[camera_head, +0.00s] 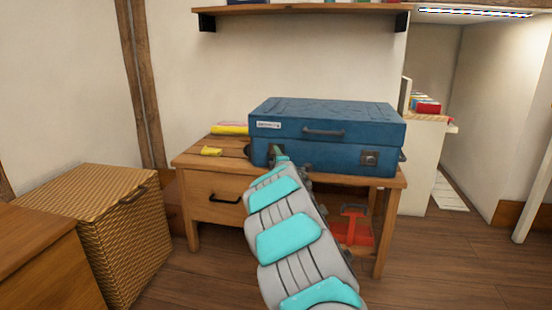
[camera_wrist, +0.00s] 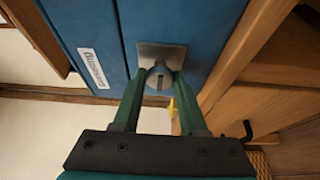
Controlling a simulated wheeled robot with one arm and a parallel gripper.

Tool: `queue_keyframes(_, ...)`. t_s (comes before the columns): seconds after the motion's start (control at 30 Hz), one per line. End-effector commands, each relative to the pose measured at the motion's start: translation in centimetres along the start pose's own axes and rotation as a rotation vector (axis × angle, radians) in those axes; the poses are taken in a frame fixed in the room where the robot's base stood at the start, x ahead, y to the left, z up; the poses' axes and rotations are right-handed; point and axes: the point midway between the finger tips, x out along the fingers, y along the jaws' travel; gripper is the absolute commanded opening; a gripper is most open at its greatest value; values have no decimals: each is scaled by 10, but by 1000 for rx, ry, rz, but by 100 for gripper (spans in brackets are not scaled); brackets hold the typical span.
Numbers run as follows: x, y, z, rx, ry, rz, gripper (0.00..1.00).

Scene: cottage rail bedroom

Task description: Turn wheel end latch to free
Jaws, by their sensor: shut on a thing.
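A blue suitcase (camera_head: 330,115) lies flat on the wooden desk, lid down, with a white label on its front. The latch at its left end, a grey square plate with a round slotted knob (camera_wrist: 159,73), shows in the wrist view. My gripper (camera_wrist: 160,82) has its two green fingers closed on either side of this knob; the slot appears in line with the fingers. In the head view my gripper (camera_head: 279,157) is at the suitcase's lower left front and hides this latch. A second latch (camera_head: 370,158) is at the right front, apart from my gripper.
The desk (camera_head: 202,162) has a drawer below, and yellow items (camera_head: 230,128) lie left of the suitcase. A wicker basket (camera_head: 125,235) stands at the left. A red object (camera_head: 352,228) is under the desk. A shelf (camera_head: 300,8) hangs above.

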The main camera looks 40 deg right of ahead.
Motion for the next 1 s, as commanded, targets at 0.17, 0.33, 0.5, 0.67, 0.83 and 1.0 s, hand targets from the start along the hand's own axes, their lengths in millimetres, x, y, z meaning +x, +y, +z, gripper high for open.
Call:
queue_keyframes(0.17, 0, 0, -1, -27, 1, -12, 0)
queue_keyframes(0.33, 0, 0, -2, -34, 2, -14, 0)
queue_keyframes(0.5, 0, 0, -2, -33, 2, -14, 0)
queue_keyframes(0.67, 0, 0, -2, -33, 2, -14, 50)
queue_keyframes(0.83, 0, 0, -1, -32, 1, -14, 69)
queue_keyframes(1.0, 0, 0, -1, -32, 1, -13, 71)
